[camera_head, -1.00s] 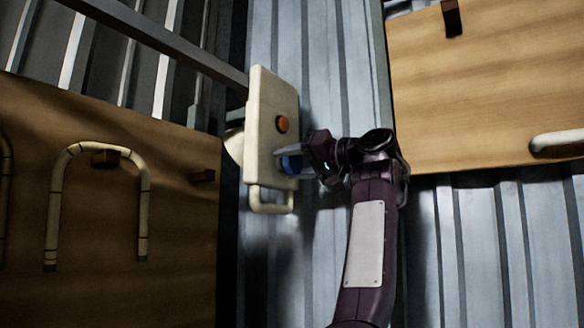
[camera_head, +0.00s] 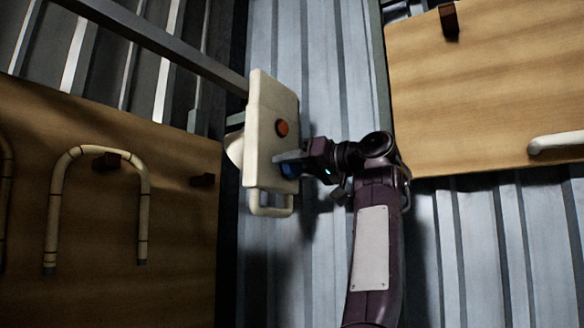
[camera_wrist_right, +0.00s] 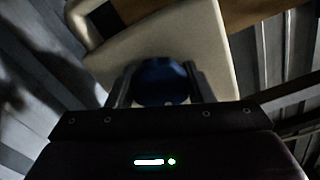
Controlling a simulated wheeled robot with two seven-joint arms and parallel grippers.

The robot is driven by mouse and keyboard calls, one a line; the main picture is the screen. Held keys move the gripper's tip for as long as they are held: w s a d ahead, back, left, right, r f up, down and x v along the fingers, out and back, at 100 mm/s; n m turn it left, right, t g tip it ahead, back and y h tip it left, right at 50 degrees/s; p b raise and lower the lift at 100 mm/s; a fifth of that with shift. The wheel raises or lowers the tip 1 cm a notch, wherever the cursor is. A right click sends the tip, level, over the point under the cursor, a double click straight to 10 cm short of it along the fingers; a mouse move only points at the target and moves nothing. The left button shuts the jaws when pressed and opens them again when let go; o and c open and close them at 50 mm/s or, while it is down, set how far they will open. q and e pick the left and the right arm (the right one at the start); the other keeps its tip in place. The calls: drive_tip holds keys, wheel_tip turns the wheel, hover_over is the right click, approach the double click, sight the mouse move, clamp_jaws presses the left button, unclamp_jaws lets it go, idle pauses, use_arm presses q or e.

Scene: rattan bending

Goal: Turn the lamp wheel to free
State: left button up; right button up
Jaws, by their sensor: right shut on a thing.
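The lamp's cream box (camera_head: 262,130) hangs at the end of a grey metal bar. An orange-red button (camera_head: 282,128) is on its face, and a cream loop handle (camera_head: 270,210) is at its lower edge. The blue wheel (camera_head: 290,170) sits below the button, mostly hidden by my right gripper (camera_head: 288,163). In the right wrist view the blue wheel (camera_wrist_right: 160,82) lies between the two fingers of my right gripper (camera_wrist_right: 158,84), against the cream box (camera_wrist_right: 190,45). The right gripper is shut on the wheel. My left gripper is not in view.
A wooden board (camera_head: 110,220) at left carries a bent rattan piece (camera_head: 52,205) on a dark peg (camera_head: 106,162). Another wooden board (camera_head: 490,90) is at upper right with a pale rod (camera_head: 558,142). The grey bar (camera_head: 160,38) crosses the upper left. Corrugated metal wall stands behind.

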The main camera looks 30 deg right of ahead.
drive_tip(key=o, duration=0.6)
drive_tip(key=shift+f, duration=0.2)
drive_tip(key=o, duration=0.4)
drive_tip(key=shift+d, duration=0.15)
drive_tip(key=shift+r, duration=0.1)
drive_tip(key=shift+s, duration=0.3)
drive_tip(key=b+v, duration=0.3)
drive_tip(key=v, duration=0.4)
drive_tip(key=shift+d+b, duration=0.15)
drive_tip(key=shift+b, duration=0.2)
